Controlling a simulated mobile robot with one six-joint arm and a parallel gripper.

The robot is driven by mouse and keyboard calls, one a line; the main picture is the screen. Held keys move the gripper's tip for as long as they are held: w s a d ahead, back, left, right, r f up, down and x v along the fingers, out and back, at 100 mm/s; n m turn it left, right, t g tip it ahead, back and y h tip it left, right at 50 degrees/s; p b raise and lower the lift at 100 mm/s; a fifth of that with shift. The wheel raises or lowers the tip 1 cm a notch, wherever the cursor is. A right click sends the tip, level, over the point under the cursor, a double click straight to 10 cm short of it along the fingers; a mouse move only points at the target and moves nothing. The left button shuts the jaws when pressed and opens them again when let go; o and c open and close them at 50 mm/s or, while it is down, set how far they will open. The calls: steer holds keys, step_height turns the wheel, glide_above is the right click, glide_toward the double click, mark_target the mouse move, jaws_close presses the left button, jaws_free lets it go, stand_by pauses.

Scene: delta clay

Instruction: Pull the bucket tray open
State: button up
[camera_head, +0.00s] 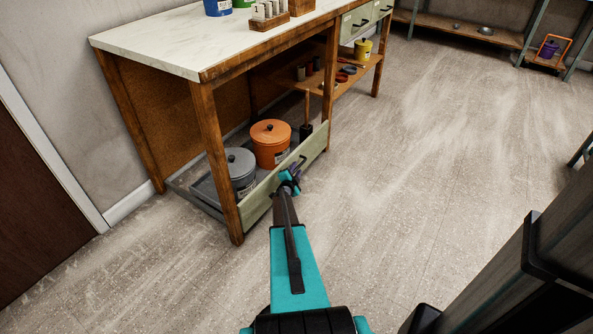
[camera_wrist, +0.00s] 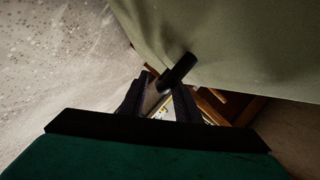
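The bucket tray (camera_head: 255,204) is a low tray under the workbench with a pale green front. It holds a grey lidded bucket (camera_head: 241,166) and an orange lidded bucket (camera_head: 270,147). Its front covers the lower end of a bench leg on the right. My gripper (camera_head: 292,177) is at the black handle (camera_head: 297,164) on this front. In the wrist view, the handle (camera_wrist: 179,69) runs between the dark fingers of my gripper (camera_wrist: 162,92), close beside the green front (camera_wrist: 230,45). The fingers stand apart around it, but whether they press on it is unclear.
The workbench (camera_head: 150,50) has a pale top and wooden legs; one leg (camera_head: 215,165) stands left of my gripper. A wooden shelf (camera_head: 362,70) with small items is further right. The floor (camera_head: 410,150) right of the tray front is clear.

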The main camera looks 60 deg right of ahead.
steer(key=shift+w+d+f, duration=0.1)
steer(key=shift+d, duration=0.25)
